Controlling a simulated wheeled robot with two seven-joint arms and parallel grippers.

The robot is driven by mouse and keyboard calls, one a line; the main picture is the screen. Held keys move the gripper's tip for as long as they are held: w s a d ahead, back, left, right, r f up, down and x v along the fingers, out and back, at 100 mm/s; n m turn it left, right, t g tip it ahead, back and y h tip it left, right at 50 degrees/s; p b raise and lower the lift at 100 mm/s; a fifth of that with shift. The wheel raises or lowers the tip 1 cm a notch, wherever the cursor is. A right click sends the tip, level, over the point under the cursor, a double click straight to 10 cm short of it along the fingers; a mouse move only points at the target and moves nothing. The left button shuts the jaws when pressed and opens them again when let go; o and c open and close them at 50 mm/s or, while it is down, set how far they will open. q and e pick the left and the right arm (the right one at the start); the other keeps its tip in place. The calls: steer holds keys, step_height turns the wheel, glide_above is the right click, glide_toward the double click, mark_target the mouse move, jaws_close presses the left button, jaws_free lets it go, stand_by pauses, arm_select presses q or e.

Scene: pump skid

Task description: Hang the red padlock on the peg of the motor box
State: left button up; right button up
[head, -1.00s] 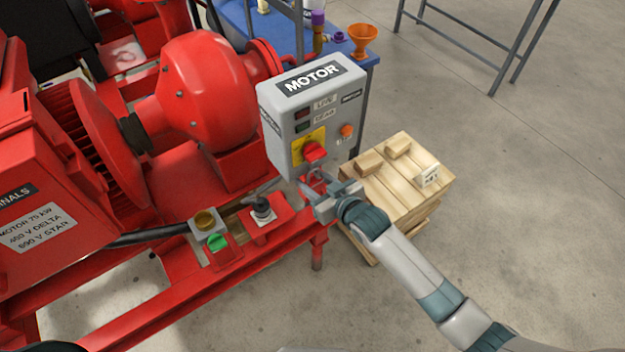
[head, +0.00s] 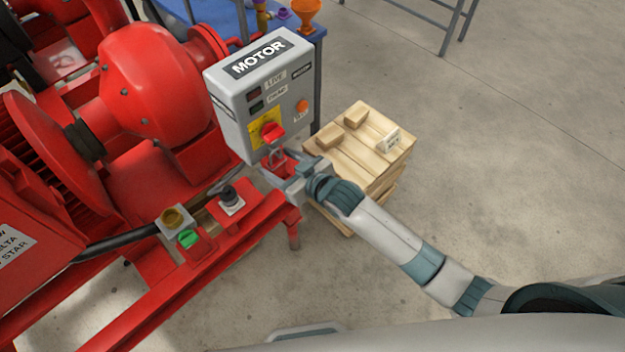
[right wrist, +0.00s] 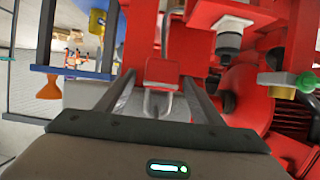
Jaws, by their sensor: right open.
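The grey motor box (head: 228,108) stands upright at the skid's corner, with a red switch handle (head: 271,131) on a yellow plate. The red padlock (head: 275,158) is just below the handle, partly covered by my right gripper (head: 287,164). In the right wrist view the padlock (right wrist: 161,73) shows its red body and pale U-shaped shackle between the lines of my right gripper's (right wrist: 159,82) two fingers. The fingers are apart, with gaps on both sides of it. I cannot make out the peg or whether the shackle is around it. My left gripper is not in view.
A wooden pallet stack (head: 345,160) with small blocks stands right of the box. A blue table (head: 215,14) with an orange funnel (head: 305,13) is behind it. The red skid rail (head: 190,275) and a green-knobbed valve (head: 188,238) lie left of my gripper. Floor is clear at right.

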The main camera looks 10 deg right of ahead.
steer(key=b+v, duration=0.2)
steer(key=v, duration=1.3)
steer(key=shift+s+d, duration=0.15)
steer(key=shift+s, duration=0.1)
steer(key=shift+f, duration=0.1)
steer(key=d+f+m+g+h, duration=0.15)
steer(key=d+f, duration=0.35)
steer(key=f, duration=0.8)
steer(key=d+f+m+g+h, duration=0.1)
steer(key=d+f+h, duration=0.3)
steer(key=f, duration=1)
steer(key=s+d+f+m+g+h, duration=0.1)
steer(key=s+d+f, duration=0.3)
steer(key=s+f, duration=0.3)
steer(key=s+d+f+g, duration=0.1)
steer(key=s+d+f, duration=0.25)
steer(key=f, duration=0.55)
steer(key=s+f+g, duration=0.1)
steer(key=s+f, duration=0.3)
steer(key=s, duration=0.6)
steer(key=s+f+m+g+h, duration=0.1)
steer(key=s+f, duration=0.4)
steer(key=s, duration=0.5)
steer(key=s+d+f+g, duration=0.1)
steer(key=s+f+g, duration=0.2)
steer(key=s, duration=0.8)
step_height(320, 180, down, 2)
steer(key=shift+f, duration=0.2)
